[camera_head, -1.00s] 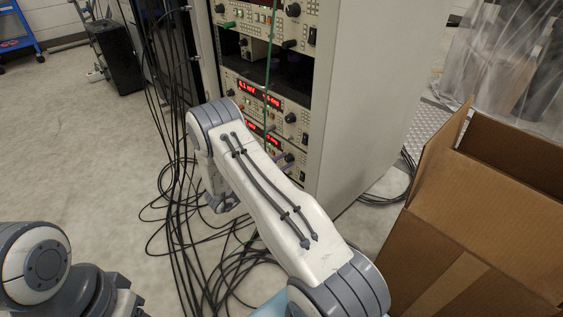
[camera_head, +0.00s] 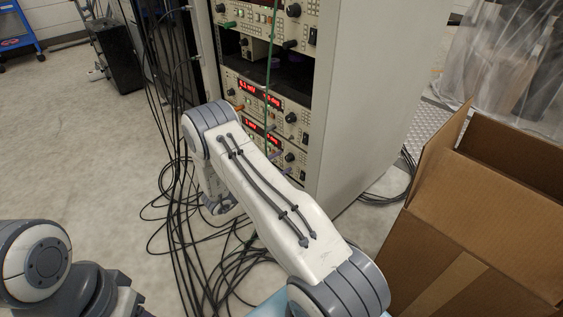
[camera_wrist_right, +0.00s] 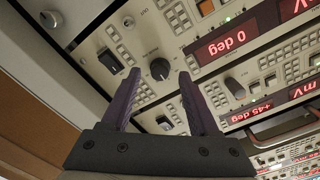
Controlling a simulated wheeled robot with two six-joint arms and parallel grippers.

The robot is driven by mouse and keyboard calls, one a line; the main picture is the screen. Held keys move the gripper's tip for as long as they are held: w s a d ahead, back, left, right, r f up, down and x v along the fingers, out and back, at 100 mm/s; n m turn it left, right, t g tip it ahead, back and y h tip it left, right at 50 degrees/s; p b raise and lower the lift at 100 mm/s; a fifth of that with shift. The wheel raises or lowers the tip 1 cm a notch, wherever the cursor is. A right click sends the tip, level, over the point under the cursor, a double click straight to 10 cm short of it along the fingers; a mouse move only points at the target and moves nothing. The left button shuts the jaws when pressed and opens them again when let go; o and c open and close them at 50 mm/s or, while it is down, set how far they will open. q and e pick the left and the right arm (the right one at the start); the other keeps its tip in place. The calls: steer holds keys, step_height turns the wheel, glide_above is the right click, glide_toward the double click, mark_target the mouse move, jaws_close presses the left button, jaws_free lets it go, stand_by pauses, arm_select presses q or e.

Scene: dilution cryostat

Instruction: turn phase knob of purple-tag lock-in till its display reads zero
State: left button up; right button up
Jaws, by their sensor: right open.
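In the right wrist view my right gripper (camera_wrist_right: 160,73) is open. Its two dark purple fingers stand on either side of a black round knob (camera_wrist_right: 159,69) on a beige lock-in panel, with gaps on both sides. The red display (camera_wrist_right: 226,40) in line with that knob reads "0 deg". A neighbouring unit's display (camera_wrist_right: 252,113) reads about "+45 deg", with another dark knob (camera_wrist_right: 235,87) above it. In the head view the lower lock-in (camera_head: 290,173) is partly covered by my right forearm. My left gripper is not in view.
The rack's grey side panel (camera_head: 360,90) stands just right of the instruments. An open cardboard box (camera_head: 440,230) is at the right. A green cable (camera_head: 269,60) hangs across the panels. Black cables (camera_head: 215,270) lie looped on the floor.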

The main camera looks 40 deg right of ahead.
steer(key=a+p, duration=0.3)
steer(key=a, duration=0.6)
steer(key=shift+s+a+p, duration=0.2)
steer(key=shift+s+p, duration=0.1)
steer(key=shift+r, duration=0.1)
